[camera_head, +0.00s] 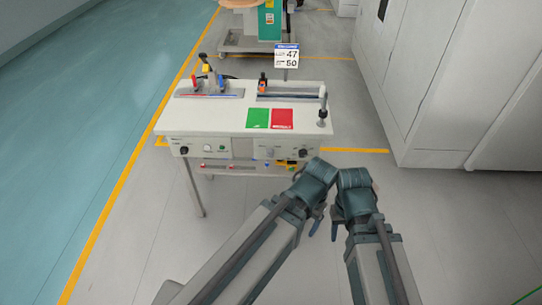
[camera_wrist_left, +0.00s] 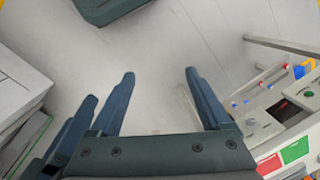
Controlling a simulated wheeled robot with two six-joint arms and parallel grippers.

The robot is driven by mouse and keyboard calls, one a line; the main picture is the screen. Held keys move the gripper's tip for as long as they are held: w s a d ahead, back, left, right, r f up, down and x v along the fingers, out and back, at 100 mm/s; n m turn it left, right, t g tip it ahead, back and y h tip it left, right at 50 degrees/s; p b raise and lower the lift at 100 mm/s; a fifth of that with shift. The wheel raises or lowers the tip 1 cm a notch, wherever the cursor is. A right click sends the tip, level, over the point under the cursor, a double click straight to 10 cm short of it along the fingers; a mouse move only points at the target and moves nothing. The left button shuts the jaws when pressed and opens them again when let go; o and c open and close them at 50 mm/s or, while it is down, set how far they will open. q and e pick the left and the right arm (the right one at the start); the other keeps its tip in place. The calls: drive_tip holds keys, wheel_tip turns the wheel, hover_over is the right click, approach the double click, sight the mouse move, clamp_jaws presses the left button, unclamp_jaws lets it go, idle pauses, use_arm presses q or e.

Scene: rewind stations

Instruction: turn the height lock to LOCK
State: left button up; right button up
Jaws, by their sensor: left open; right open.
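The rewind station is a pale table (camera_head: 220,105) with a front panel (camera_head: 240,151) below its top. The panel carries a black knob (camera_head: 184,150) at its left, a grey knob (camera_head: 269,152), and another black knob (camera_head: 303,153) at its right. The lettering is too small to read, so I cannot tell which is the height lock or how it is set. My left gripper (camera_wrist_left: 160,75) is open and empty, with bare floor between its fingers. My right gripper (camera_head: 335,226) is open beside it, in front of the table's right corner. Neither touches the panel.
A green card (camera_head: 257,118) and a red card (camera_head: 282,119) lie on the tabletop. A lower shelf (camera_head: 240,168) holds small coloured items. White cabinets (camera_head: 440,80) stand at the right. The floor (camera_head: 150,220) at the front left is clear.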

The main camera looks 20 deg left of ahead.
use_arm(q)
drive_tip(key=shift+f, duration=0.1)
drive_tip(key=shift+c, duration=0.2)
drive_tip(key=w+a+f+n+t+y+b, duration=0.1)
drive_tip(key=w+a+f+t+b, duration=0.7)
drive_tip(key=b, duration=1.2)
drive_tip(key=w+a+f+n+t+y+b, duration=0.2)
drive_tip(key=w+a+f+t+b, duration=0.7)
drive_tip(key=w+b, duration=0.8)
wheel_tip(320, 180, down, 2)
drive_tip(key=a+n+b, duration=0.1)
drive_tip(key=b, duration=0.3)
drive_tip(key=shift+w+a+f+t, duration=0.15)
drive_tip(key=shift+w+a+t, duration=0.05)
drive_tip(key=shift+a+t, duration=0.1)
